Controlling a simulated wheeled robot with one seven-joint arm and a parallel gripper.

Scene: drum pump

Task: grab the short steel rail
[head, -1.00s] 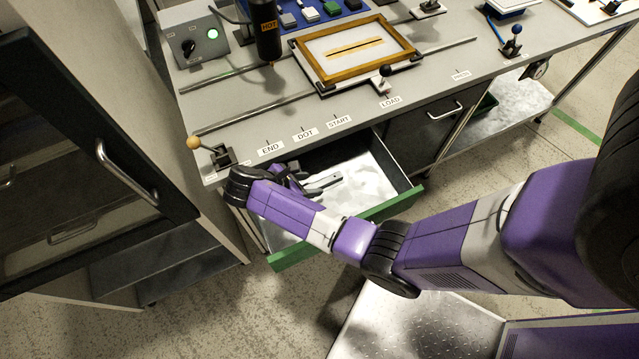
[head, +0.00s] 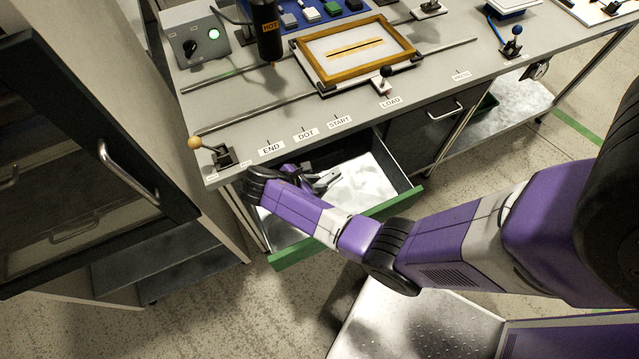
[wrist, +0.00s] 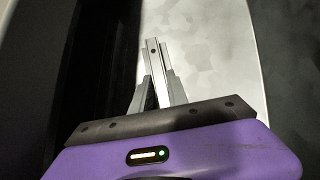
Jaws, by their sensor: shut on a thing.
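The short steel rail (wrist: 155,62) is a narrow grey bar with small dark holes. In the wrist view it points away from me between my gripper's two fingers (wrist: 160,90), which are shut on it near its close end. In the head view my gripper (head: 316,181) is inside the open drawer (head: 372,209), over its pale floor. The rail there is small and partly hidden by my gripper and wrist. I cannot tell whether the rail still touches the drawer floor.
The drawer's green front (head: 300,251) and dark side walls surround my gripper. The bench top (head: 240,110) overhangs the drawer's back, with a yellow-knobbed lever (head: 213,152) at its corner. A dark cabinet (head: 75,150) stands close on the left.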

